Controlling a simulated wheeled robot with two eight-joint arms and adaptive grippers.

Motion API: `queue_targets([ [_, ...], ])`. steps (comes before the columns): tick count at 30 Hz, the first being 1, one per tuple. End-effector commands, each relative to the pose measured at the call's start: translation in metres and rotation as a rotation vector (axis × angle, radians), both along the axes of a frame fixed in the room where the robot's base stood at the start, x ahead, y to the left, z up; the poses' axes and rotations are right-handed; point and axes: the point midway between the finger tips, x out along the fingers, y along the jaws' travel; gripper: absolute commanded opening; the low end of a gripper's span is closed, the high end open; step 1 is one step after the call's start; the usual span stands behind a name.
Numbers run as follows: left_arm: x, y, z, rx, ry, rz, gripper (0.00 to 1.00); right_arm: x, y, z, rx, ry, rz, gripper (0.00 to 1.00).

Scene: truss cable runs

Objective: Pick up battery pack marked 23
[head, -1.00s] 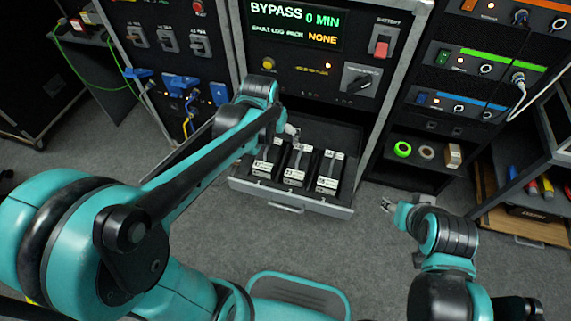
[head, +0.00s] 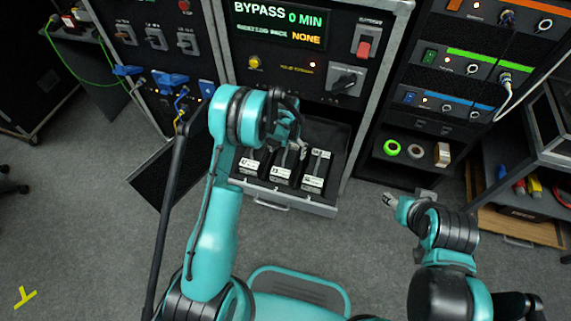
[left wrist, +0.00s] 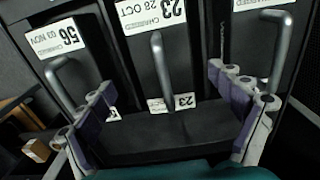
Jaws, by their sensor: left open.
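The battery pack marked 23 (head: 283,173) is the middle one of three dark packs in an open drawer in the head view. In the left wrist view, pack 23 (left wrist: 138,61) has white labels and a grey bar handle, and lies in the middle. My left gripper (left wrist: 162,84) is open. Its two fingers are spread on either side of the pack's handle, with nothing held. In the head view my left gripper (head: 294,146) is over the drawer, partly covered by my arm. My right gripper (head: 389,200) is off to the right, away from the packs; its jaws are too small to judge.
The drawer (head: 264,195) sits under the bypass panel (head: 285,70). To the right, a shelf holds a green tape roll (head: 391,147) and other small items. Grey floor in front of the drawer is free.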

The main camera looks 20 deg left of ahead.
Motion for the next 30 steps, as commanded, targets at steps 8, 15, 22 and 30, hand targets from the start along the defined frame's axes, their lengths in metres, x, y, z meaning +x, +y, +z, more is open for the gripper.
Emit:
queue_targets([
  [8,-0.003,0.005,-0.039,0.0,-0.001,0.0,0.93,0.0,0.0,-0.025,0.0,0.0,0.0,0.48],
  [15,-0.003,0.005,-0.051,0.002,0.0,0.0,0.93,0.0,0.0,-0.028,0.0,0.0,0.0,0.48],
  [22,-0.003,0.005,-0.05,0.002,0.0,0.0,0.59,0.0,0.0,-0.028,0.0,0.0,0.0,0.48],
  [30,-0.003,0.005,-0.049,0.001,0.0,0.0,0.09,0.0,0.0,-0.028,0.0,0.0,0.0,0.48],
])
